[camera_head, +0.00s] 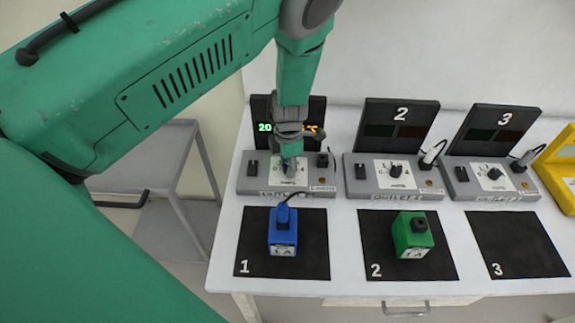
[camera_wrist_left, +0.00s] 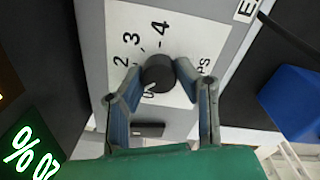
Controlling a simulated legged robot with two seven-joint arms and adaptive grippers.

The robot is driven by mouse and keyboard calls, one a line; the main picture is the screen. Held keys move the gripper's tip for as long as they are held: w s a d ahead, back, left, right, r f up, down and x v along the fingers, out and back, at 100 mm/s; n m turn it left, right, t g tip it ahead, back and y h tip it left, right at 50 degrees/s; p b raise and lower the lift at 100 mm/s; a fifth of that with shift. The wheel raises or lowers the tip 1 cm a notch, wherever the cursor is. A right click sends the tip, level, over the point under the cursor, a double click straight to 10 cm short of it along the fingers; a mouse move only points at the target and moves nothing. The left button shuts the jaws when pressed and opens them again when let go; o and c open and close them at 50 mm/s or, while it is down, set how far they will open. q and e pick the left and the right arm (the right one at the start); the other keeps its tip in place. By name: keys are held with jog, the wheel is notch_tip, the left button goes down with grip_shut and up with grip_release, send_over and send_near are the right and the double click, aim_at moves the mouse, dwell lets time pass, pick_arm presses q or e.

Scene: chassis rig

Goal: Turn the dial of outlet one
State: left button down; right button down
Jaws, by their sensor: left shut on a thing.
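Outlet one (camera_head: 315,190) is the grey box at the left of the table, with a lit display behind it showing a green "20" and orange characters. Its black dial (camera_wrist_left: 158,74) sits on a white scale marked with numbers up to 4. My left gripper (camera_head: 290,163) reaches down onto this outlet from above and hides the dial in the head view. In the left wrist view its two fingers stand on either side of the dial, shut on it. My right gripper is not in view.
Outlets two (camera_head: 370,185) and three (camera_head: 485,188) stand to the right, their displays dark. A blue block (camera_head: 283,232) with a cable lies on mat 1 and a green block (camera_head: 413,236) on mat 2. Mat 3 (camera_head: 515,245) is empty. A yellow object (camera_head: 560,165) stands at the right edge.

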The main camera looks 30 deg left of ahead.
pick_arm(q)
jog(key=shift+w+d+r, duration=0.1)
jog(key=shift+w+d, duration=0.05)
jog(key=shift+w, duration=0.1)
jog(key=c, duration=1.3)
grip_release()
jog(key=shift+c, duration=0.2)
jog(key=shift+o, duration=0.7)
jog(key=shift+w, duration=0.1)
jog(key=shift+d, duration=0.1)
jog(key=shift+r, duration=0.2)
notch_tip(320, 180, up, 11)
jog(key=shift+d+r, duration=0.15)
